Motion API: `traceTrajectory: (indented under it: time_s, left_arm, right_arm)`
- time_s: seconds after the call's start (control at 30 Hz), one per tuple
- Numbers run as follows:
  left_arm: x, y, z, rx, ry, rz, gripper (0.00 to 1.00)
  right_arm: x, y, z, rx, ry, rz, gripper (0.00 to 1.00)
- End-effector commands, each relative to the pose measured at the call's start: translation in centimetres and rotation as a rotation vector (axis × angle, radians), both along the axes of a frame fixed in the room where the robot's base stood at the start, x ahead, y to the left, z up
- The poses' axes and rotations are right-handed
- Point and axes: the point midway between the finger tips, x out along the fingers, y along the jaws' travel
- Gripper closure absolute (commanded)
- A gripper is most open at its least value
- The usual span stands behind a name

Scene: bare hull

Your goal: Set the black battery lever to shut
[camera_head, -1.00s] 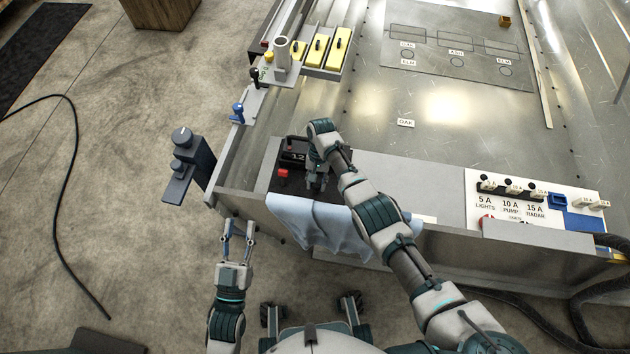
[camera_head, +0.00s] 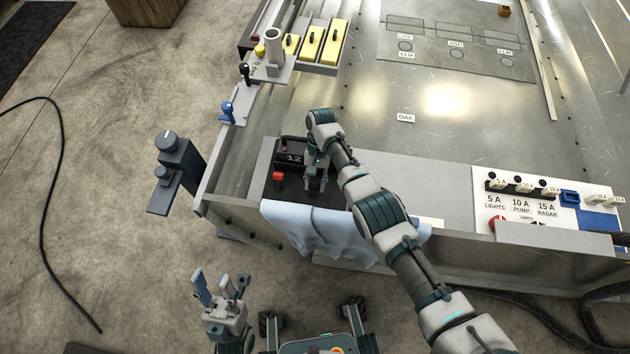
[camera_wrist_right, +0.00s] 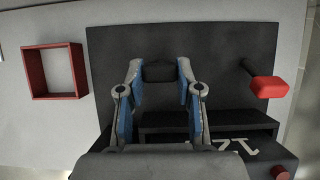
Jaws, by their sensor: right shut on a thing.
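The black battery lever shows in the right wrist view as a dark handle (camera_wrist_right: 160,71) between my right fingers, in front of a black plate (camera_wrist_right: 225,60). My right gripper (camera_wrist_right: 160,85) is shut on this handle. In the head view my right gripper (camera_head: 316,182) reaches down beside the black battery box marked 12 (camera_head: 291,154) and hides the lever, so its setting cannot be told there. My left gripper (camera_head: 220,278) is open and empty, low over the floor in front of the bench.
A red-handled lever (camera_head: 278,177) stands just left of my right gripper; it also shows in the wrist view (camera_wrist_right: 268,86). A blue cloth (camera_head: 315,232) hangs over the bench edge. A switch panel (camera_head: 530,205) lies to the right. A grey knob post (camera_head: 175,160) stands at the left corner.

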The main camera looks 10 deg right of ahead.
Motion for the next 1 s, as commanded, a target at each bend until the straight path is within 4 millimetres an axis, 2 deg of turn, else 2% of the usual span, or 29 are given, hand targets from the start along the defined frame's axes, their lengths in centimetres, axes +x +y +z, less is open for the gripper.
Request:
traceTrajectory:
  time_s: [0.03,0.1,0.13,0.53,1.0]
  left_arm:
    - [0.0,0.0,0.0,0.0,0.0,0.0,0.6]
    - [0.2,0.0,-0.1,0.0,0.004,0.0,0.6]
    - [0.3,0.0,-0.1,0.001,0.004,0.0,0.6]
    - [0.0,0.0,0.1,0.001,0.001,0.001,0.6]
    - [0.0,0.0,0.0,0.001,0.002,0.001,0.6]
  right_arm:
    - [0.4,0.1,0.3,0.002,-0.016,-0.002,0.58]
    - [0.4,0.1,0.3,0.003,-0.015,-0.002,0.4]
    - [0.3,0.1,0.2,0.002,-0.013,-0.001,0.4]
    - [0.2,0.1,0.6,0.003,-0.008,-0.001,0.4]
    - [0.4,-0.1,5.7,-0.004,-0.012,0.0,0.4]
